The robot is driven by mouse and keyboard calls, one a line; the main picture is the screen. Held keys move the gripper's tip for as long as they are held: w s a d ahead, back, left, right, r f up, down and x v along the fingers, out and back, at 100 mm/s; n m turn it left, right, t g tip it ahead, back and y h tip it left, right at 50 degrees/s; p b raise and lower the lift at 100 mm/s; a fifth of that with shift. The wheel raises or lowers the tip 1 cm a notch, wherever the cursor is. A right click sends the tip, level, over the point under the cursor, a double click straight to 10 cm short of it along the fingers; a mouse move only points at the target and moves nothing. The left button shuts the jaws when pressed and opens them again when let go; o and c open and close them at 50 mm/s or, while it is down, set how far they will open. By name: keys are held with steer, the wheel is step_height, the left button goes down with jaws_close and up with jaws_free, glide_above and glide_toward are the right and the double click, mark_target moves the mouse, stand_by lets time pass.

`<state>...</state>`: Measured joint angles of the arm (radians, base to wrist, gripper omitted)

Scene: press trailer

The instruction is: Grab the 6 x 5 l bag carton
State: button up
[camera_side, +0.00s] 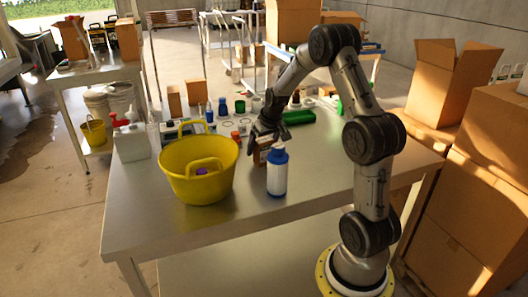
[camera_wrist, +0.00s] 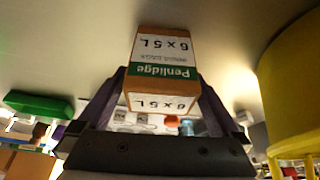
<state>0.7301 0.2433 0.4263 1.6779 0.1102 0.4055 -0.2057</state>
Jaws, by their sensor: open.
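The 6 x 5 L bag carton (camera_wrist: 162,72) is a small brown box with a white and green label reading "Penlidge". In the wrist view it sits between the two fingers of my gripper (camera_wrist: 155,105), with its print upside down. In the side view the carton (camera_side: 261,152) stands on the metal table, partly hidden behind a white bottle and under my gripper (camera_side: 262,138). My gripper is open, with a finger on either side of the carton. I cannot tell whether either finger touches it.
A yellow bucket (camera_side: 197,176) stands left of the carton. A white bottle with a blue base (camera_side: 277,170) stands close in front of it. A green case (camera_side: 298,117) and several small bottles and jars lie behind. The table's front left (camera_side: 150,225) is clear.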

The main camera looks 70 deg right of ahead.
steer(key=c, duration=1.4)
